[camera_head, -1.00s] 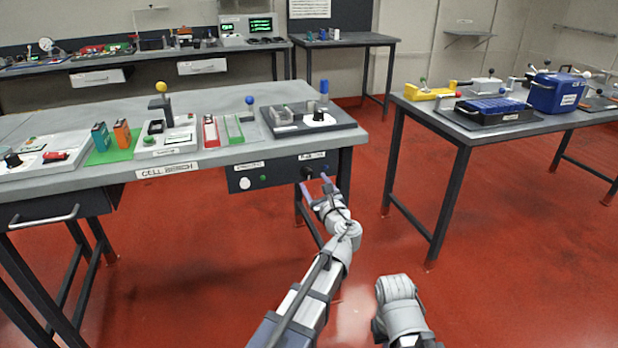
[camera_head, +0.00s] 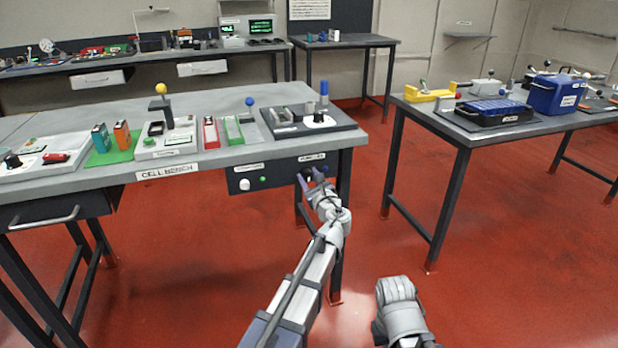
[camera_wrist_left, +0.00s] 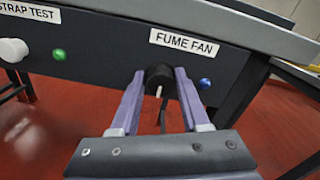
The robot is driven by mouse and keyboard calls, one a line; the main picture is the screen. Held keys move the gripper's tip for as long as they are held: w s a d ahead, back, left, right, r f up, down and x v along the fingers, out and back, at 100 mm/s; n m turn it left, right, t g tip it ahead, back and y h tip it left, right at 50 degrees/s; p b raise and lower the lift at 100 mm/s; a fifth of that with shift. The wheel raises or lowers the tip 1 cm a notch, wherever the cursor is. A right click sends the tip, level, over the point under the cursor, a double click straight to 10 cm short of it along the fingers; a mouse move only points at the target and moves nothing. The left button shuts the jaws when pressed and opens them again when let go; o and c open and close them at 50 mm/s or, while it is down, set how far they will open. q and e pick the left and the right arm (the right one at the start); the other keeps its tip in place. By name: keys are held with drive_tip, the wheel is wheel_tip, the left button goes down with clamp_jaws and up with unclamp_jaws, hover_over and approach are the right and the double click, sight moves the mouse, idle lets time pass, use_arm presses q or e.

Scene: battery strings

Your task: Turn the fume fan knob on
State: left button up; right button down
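The fume fan knob (camera_wrist_left: 160,78) is black with a white pointer line. It sits on the dark panel under the bench edge, below the "FUME FAN" label (camera_wrist_left: 184,42). In the left wrist view its pointer hangs roughly straight down. My left gripper (camera_wrist_left: 159,75) has its two purple fingers on either side of the knob, apart from each other; whether they touch it is hard to tell. In the head view my left gripper (camera_head: 311,178) is at the panel and hides most of the knob. A blue indicator (camera_wrist_left: 205,83) is right of the knob. My right gripper is out of view.
A white knob (camera_wrist_left: 13,50) and green indicator (camera_wrist_left: 59,54) sit left on the same panel (camera_head: 275,176). The cell bench (camera_head: 95,173) overhangs the panel. A second bench (camera_head: 440,125) stands to the right, with open red floor between.

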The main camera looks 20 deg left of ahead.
use_arm(q)
clamp_jaws()
drive_tip(key=shift+n, duration=0.3)
drive_tip(key=n, duration=0.3)
drive_tip(key=shift+s+n, duration=0.1)
drive_tip(key=shift+n, duration=0.3)
drive_tip(key=n, duration=0.4)
drive_tip(key=shift+a+f+n, duration=0.1)
drive_tip(key=shift+f+n, duration=0.05)
drive_tip(key=shift+n, duration=0.15)
drive_tip(key=n, duration=0.8)
drive_tip(key=shift+f+n, duration=0.15)
drive_tip(key=shift+n, duration=0.15)
drive_tip(key=shift+n+b, duration=0.3)
